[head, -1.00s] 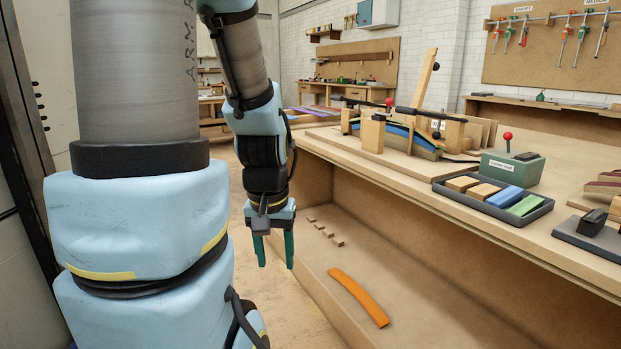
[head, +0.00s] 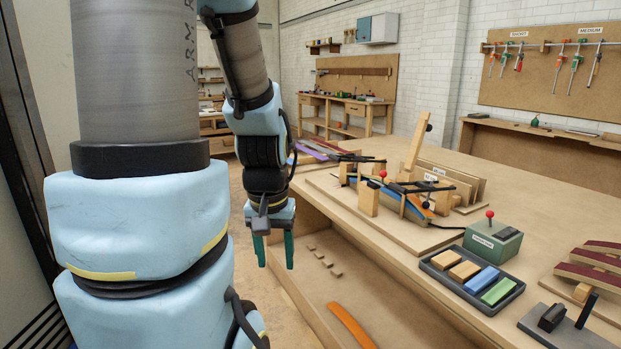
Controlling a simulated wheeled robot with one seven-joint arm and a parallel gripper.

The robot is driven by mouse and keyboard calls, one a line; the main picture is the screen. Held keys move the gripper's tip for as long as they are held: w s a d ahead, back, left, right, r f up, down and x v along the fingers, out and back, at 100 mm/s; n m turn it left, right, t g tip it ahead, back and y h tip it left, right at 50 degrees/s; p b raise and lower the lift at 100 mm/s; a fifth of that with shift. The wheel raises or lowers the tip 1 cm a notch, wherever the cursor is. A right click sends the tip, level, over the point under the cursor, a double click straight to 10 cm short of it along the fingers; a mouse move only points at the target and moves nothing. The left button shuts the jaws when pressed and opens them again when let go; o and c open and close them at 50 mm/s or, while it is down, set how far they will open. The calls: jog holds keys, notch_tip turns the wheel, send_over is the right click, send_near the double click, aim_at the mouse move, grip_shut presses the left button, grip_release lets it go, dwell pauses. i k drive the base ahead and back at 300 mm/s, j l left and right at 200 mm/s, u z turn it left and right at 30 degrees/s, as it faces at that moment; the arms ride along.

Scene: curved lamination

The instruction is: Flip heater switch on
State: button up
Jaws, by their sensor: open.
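A green control box (head: 492,240) stands on the bench to the right of the bending jig. A short lever with a red ball knob (head: 490,214) rises from its top. A pale label on its front is too small to read surely, so I cannot confirm it is the heater switch, nor whether it is on. My gripper (head: 275,262) hangs pointing down, green fingers apart and empty. It is left of the bench's front edge in the picture, well away from the box.
A dark tray (head: 433,270) with wooden, blue and green blocks lies in front of the box. The bending jig (head: 384,189) with its blue strip stands farther back. An orange curved strip (head: 350,327) lies on the lower shelf. The bench (head: 440,315) edge is an obstacle.

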aim_at(490, 215)
jog(key=i+z, duration=0.3)
jog(key=i+j+z, duration=0.3)
jog(key=i, duration=0.25)
jog(key=l, duration=0.1)
